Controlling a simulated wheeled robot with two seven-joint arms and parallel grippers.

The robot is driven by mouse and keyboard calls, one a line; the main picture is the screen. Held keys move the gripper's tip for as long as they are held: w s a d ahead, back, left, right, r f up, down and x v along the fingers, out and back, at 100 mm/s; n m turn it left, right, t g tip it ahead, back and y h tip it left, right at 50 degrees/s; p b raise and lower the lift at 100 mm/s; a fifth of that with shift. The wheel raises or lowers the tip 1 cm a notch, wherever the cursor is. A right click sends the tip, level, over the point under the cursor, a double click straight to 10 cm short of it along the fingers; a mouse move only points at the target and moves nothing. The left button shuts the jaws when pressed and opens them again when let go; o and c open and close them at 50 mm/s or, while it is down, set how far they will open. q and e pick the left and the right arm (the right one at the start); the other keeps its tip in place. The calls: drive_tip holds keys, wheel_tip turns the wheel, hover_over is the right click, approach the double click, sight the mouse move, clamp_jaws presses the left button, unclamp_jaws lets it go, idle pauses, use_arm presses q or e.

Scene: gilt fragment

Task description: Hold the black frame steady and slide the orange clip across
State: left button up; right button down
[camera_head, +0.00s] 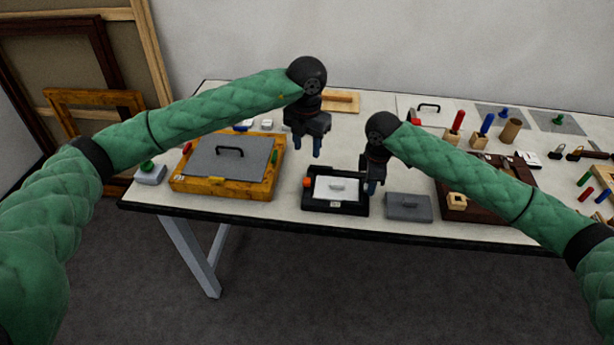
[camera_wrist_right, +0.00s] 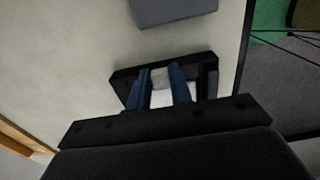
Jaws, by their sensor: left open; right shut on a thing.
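The black frame (camera_head: 335,206) lies on the table near its front edge, with a white plate (camera_head: 325,187) inside it. The orange clip (camera_head: 307,182) sits at the frame's left side. My right gripper (camera_head: 371,187) is shut on the frame's right side; in the right wrist view its blue fingers (camera_wrist_right: 160,88) reach down to the frame (camera_wrist_right: 125,76), with a pale grey patch between them. The exact contact is partly hidden. My left gripper (camera_head: 306,147) is open and empty, above and behind the frame, apart from the clip.
A wooden tray (camera_head: 225,189) with a grey handled plate (camera_head: 228,160) stands to the left. A grey block (camera_head: 409,207) lies close on the right, beside a dark brown board (camera_head: 462,213). Pegs and small parts stand further right. Bare table shows left of the frame.

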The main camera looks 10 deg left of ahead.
sight(307, 180)
use_arm(q)
wheel_tip(307, 180, down, 12)
drive_tip(key=n, duration=0.5)
idle(0.6)
drive_tip(key=shift+c, duration=0.2)
clamp_jaws()
